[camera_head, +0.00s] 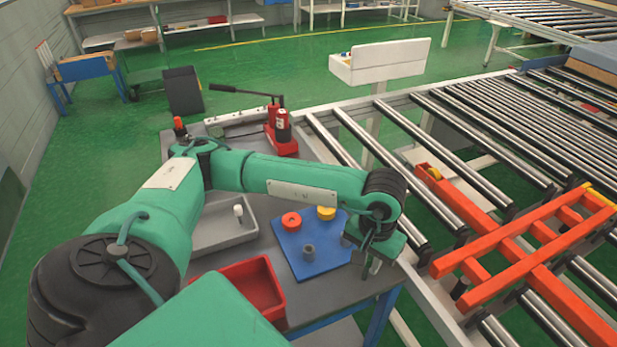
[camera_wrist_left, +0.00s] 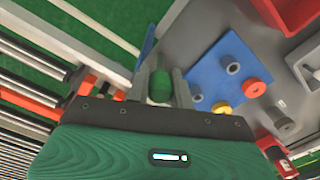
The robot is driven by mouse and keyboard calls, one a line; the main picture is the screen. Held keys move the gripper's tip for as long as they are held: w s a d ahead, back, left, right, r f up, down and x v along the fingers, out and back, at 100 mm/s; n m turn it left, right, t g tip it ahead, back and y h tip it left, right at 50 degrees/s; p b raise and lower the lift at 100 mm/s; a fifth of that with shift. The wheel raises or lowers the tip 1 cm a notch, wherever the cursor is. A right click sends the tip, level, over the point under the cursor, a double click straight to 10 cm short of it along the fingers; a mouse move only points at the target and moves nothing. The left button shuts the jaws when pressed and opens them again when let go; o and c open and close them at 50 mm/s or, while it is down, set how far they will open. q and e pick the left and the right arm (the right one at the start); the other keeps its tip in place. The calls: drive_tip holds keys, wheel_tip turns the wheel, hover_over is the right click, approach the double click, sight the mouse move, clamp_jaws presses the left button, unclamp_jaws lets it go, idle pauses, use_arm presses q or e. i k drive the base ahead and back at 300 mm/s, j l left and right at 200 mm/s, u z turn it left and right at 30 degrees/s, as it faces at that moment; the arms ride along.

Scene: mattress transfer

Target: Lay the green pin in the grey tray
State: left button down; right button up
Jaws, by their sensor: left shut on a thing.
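My left gripper (camera_head: 370,266) is over the right edge of the grey table, just right of the blue board. In the left wrist view its fingers (camera_wrist_left: 161,88) are shut on the green pin (camera_wrist_left: 160,85), which I see nearly end-on between them. In the head view I cannot make out the pin. The grey tray (camera_head: 213,238) sits on the table left of the blue board, well away from the gripper and partly behind my arm. A small white pin (camera_head: 238,211) stands in it. The tray also shows at the right of the left wrist view (camera_wrist_left: 303,57). My right gripper is not in view.
The blue board (camera_head: 290,246) carries a red ring (camera_head: 291,221), a yellow ring (camera_head: 326,213) and grey rings. A red bin (camera_head: 262,284) is in front of the tray. A red jack (camera_head: 281,130) stands behind. The roller conveyor (camera_head: 440,220) lies to the right.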

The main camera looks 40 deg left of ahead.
sight(229, 226)
drive_tip(key=i+u, duration=0.1)
drive_tip(key=u, duration=1)
drive_tip(key=i+u, duration=0.3)
drive_tip(key=i+l, duration=0.05)
drive_tip(key=i, duration=0.05)
